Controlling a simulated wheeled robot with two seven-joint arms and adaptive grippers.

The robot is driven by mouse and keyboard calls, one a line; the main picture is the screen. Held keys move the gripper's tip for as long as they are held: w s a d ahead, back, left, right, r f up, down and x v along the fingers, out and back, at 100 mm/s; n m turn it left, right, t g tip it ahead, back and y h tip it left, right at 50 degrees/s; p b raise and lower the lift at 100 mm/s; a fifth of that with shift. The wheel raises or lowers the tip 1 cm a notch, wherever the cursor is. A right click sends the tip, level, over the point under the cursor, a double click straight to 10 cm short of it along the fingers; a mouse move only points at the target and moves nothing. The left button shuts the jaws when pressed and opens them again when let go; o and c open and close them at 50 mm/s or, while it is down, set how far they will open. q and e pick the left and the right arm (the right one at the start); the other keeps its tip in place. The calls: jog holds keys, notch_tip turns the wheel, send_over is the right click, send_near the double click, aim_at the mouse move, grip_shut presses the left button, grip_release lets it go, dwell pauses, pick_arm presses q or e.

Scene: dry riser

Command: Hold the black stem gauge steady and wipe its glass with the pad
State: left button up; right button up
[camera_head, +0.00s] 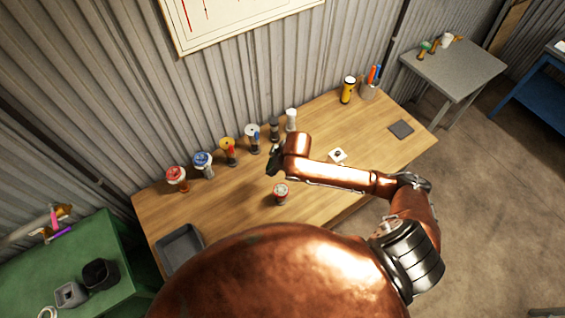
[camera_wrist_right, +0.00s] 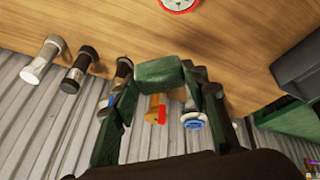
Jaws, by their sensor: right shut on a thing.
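My right gripper (camera_head: 273,161) hangs over the wooden bench, behind and left of a round gauge (camera_head: 281,190) with a pale face and red rim. This gauge stands apart from the back row, and its stem colour is hard to tell. Its face shows at the top edge of the right wrist view (camera_wrist_right: 180,3). In that view the right gripper's green fingers (camera_wrist_right: 160,110) are shut on a green block (camera_wrist_right: 160,76), apparently the pad. A dark-stemmed piece with a blue-and-white top (camera_head: 252,136) stands in the back row. My left gripper is out of view.
The back row also holds a red-topped piece (camera_head: 177,177), a blue-topped one (camera_head: 203,162), a yellow one (camera_head: 228,149), a black one (camera_head: 274,128) and a white one (camera_head: 291,119). A grey tray (camera_head: 165,260) is front left.

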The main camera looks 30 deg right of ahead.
pick_arm(q)
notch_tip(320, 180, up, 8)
jog(key=p, duration=0.6)
pick_arm(e)
jog(key=s+f+n+b, duration=0.1)
jog(key=f+b, duration=0.1)
jog(key=s+d+f+n+y+b, duration=0.1)
jog(key=f+n+b, duration=0.1)
jog(key=s+d+f+n+b, duration=0.1)
jog(key=f+b, duration=0.1)
jog(key=f, duration=0.1)
jog(key=shift+s+f+n, duration=0.1)
jog(key=shift+s+n, duration=0.15)
jog(key=shift+n, duration=0.15)
jog(key=shift+f+b, duration=0.45)
jog(key=shift+b, duration=0.25)
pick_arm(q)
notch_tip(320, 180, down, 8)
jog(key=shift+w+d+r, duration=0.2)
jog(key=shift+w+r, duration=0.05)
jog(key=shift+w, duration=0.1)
pick_arm(e)
jog(key=shift+r, duration=0.1)
